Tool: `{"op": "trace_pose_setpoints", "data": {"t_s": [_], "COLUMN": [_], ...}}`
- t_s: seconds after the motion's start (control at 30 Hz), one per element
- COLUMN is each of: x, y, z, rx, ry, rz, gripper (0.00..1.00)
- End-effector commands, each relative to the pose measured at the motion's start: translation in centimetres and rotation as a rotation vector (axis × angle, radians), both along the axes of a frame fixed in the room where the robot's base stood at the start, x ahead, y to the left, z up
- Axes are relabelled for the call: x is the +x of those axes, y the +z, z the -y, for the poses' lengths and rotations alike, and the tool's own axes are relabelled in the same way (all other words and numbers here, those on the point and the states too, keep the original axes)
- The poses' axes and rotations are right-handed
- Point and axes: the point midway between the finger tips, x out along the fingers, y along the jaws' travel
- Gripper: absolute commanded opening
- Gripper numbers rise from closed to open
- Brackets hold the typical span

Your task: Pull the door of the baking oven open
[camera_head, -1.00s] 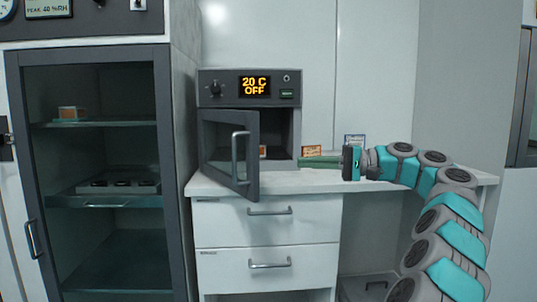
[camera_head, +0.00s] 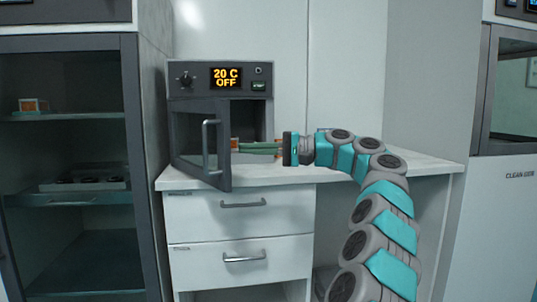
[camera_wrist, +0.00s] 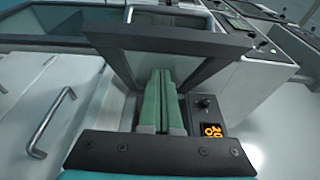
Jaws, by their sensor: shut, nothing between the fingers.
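The baking oven (camera_head: 226,92) is a grey box on the white counter, its display reading "20 C OFF". Its dark-framed glass door (camera_head: 229,150) stands partly open, swung out at the left, with a bar handle (camera_head: 206,145) on its outer face. The oven's opening shows to the right of the door. My gripper (camera_head: 243,147) is shut and empty, its green fingers pointing left at the opening, behind the door's free edge. In the wrist view the shut fingers (camera_wrist: 160,78) point at the door frame (camera_wrist: 160,40); I cannot tell whether they touch it.
White drawers (camera_head: 240,217) with bar handles lie below the counter (camera_head: 330,175). A tall glass-fronted cabinet (camera_head: 132,150) stands at the left. The counter to the right is mostly clear beneath my arm.

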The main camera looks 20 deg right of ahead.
Motion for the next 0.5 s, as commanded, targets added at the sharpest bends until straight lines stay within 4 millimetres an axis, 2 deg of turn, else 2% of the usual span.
{"op": "trace_pose_setpoints", "data": {"t_s": [0.3,0.5], "x": [-1.0,-1.3], "y": [0.0,0.0], "z": [-2.2,-3.0], "rx": [0.001,0.0], "ry": [0.0,0.003], "rz": [0.002,0.001], "gripper": [0.0,0.0]}}
